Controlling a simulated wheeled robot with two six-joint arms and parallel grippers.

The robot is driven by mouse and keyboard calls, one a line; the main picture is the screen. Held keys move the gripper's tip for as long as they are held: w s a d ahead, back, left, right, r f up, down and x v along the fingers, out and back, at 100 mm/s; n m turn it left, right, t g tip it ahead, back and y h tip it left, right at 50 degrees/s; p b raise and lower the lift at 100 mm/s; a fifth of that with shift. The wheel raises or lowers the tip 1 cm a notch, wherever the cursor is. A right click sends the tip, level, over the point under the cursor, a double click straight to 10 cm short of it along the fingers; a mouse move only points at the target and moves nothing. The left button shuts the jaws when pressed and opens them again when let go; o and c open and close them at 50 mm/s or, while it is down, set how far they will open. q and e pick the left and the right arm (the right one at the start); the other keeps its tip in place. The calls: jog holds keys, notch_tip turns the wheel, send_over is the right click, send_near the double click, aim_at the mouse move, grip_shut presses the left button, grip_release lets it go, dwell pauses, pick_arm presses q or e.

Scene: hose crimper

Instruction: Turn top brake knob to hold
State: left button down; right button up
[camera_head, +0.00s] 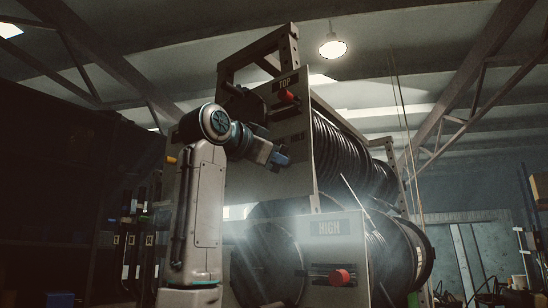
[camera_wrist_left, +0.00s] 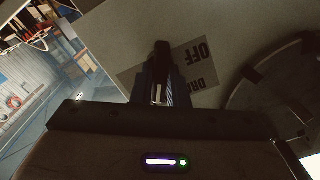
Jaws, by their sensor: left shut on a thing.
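The upper panel (camera_head: 296,112) of the hose rack carries a TOP label, a red knob (camera_head: 286,96) and smaller lettering that seems to read HOLD. My left gripper (camera_head: 277,157) is at this panel below the red knob, with a blue piece at its tip. In the left wrist view my left gripper (camera_wrist_left: 162,88) is shut on a dark knob (camera_wrist_left: 163,50), apparently the top brake knob. The knob stands over a grey label (camera_wrist_left: 200,58) showing OFF and part of another word, upside down. The gripper partly hides the knob and label. My right gripper is out of view.
A lower panel (camera_head: 331,245) marked HIGH has another red knob (camera_head: 340,277). Black hose reels (camera_head: 345,150) fill the rack behind the panels. Dark shelving (camera_head: 60,190) stands at the left. A ceiling lamp (camera_head: 332,48) hangs above.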

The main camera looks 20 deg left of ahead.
pick_arm(q)
jog(key=c, duration=1.4)
grip_release()
jog(key=shift+c, duration=0.2)
jog(key=b+v, duration=0.5)
jog(key=v, duration=0.5)
jog(key=shift+s, duration=0.35)
jog(key=shift+a, duration=0.15)
